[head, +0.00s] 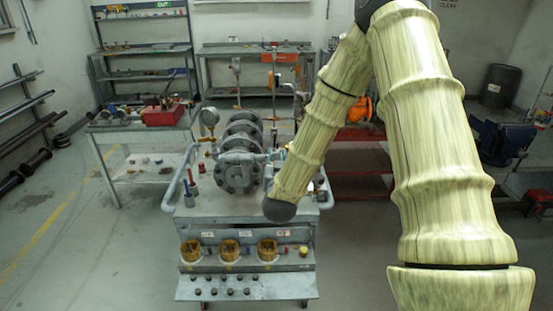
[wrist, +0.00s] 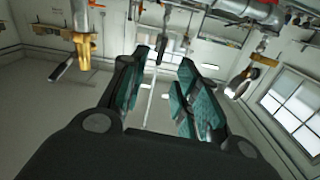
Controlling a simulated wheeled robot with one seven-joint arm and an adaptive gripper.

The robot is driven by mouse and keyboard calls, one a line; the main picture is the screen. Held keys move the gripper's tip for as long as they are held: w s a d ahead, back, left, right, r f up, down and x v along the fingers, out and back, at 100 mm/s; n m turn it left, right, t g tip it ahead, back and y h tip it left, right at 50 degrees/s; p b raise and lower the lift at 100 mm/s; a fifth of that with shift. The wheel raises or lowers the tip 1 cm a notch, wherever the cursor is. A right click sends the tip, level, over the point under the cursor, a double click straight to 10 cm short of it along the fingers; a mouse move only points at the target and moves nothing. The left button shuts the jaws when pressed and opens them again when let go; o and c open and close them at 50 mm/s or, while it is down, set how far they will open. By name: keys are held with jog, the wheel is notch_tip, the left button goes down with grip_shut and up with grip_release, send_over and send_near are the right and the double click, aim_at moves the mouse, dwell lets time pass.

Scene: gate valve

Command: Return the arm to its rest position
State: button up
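My arm (head: 425,130) fills the right of the head view, with a bent elbow at the top edge. Its forearm (head: 325,110) slopes down left to a dark joint (head: 280,211) in front of the valve cart. My gripper is mostly hidden behind the forearm there. In the wrist view my gripper (wrist: 163,75) has its two teal-padded fingers apart, with nothing between them. The gate valve with its flanged grey body (head: 238,170) sits on the cart (head: 247,222), just left of the forearm.
A pressure gauge (head: 209,118) and thin upright stems rise around the valve. A brass fitting (wrist: 83,45) and grey pipes (wrist: 245,10) show in the wrist view. A bench with a red toolbox (head: 164,115) stands behind left. The floor at left (head: 90,240) is clear.

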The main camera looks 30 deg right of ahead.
jog(key=s+a+f+n+g+y+b, duration=0.15)
jog(key=s+a+f, duration=0.3)
jog(key=f, duration=0.55)
jog(key=s+a+f+n+g+y, duration=0.25)
jog(key=s+a+f, duration=0.2)
jog(key=f, duration=0.55)
jog(key=s+a+f+n+g+y+b, duration=0.1)
jog(key=s+a+f+g+y, duration=0.25)
jog(key=f, duration=0.65)
jog(key=s+a+f+g, duration=0.2)
jog(key=s+f, duration=0.3)
jog(key=s, duration=0.5)
jog(key=s+a+f+n+g+y+b, duration=0.1)
jog(key=s+a+f+g, duration=0.2)
jog(key=s+f, duration=0.3)
jog(key=s+a+f+n+g+y+b, duration=0.1)
jog(key=s+a+f, duration=0.4)
jog(key=s, duration=0.9)
jog(key=shift+s+f+g, duration=0.15)
jog(key=shift+f+g, duration=0.05)
jog(key=shift+g, duration=0.65)
